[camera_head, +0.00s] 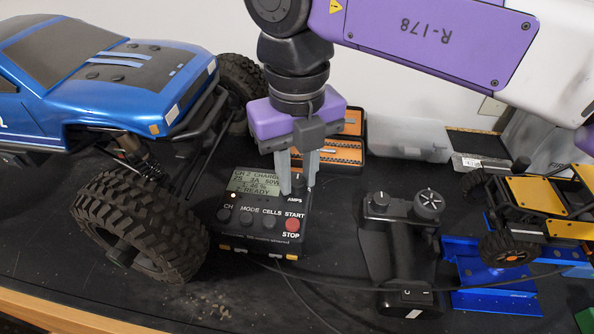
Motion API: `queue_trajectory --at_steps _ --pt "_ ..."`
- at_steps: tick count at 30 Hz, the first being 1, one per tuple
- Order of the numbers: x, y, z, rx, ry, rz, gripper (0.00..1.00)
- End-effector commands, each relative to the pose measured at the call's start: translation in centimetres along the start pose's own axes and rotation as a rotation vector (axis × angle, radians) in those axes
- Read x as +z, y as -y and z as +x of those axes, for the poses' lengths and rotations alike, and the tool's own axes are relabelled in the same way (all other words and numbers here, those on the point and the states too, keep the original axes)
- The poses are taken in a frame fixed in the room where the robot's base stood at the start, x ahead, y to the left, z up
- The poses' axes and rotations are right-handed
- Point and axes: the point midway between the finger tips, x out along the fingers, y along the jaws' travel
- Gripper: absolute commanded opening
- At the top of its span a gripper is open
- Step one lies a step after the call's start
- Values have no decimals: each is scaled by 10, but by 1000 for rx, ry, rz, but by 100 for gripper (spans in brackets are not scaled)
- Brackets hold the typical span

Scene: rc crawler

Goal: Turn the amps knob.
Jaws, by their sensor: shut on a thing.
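The black charger (262,240) lies on the dark bench in the middle of the head view. Its lit screen (257,182) reads CH 2 CHARGE, with READY on the bottom line. The amps knob (297,184) is at the charger's upper right, just above the AMPS label, and is mostly hidden by the fingers. My gripper (297,188) points straight down over it, its grey fingers shut on the knob. The red button (292,224) between START and STOP is just below, clear of the fingers.
A blue crawler truck (110,80) with a big tyre (140,227) stands close on the left. A black transmitter (402,245) stands to the right, near a yellow crawler (540,205) on a blue stand (495,290). An orange tool case (350,145) lies behind. Cables cross the bench in front.

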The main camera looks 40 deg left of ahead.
Motion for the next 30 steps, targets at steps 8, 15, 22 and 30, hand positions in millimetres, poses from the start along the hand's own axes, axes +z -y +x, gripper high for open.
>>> queue_trajectory --at_steps 8,15,22,30 --pt "0 0 0 0 1 1 47" --pt "0 0 -3 -1 1 1 47" --pt "1 1 -34 -4 3 1 47" --pt "1 0 -71 -1 3 2 47"
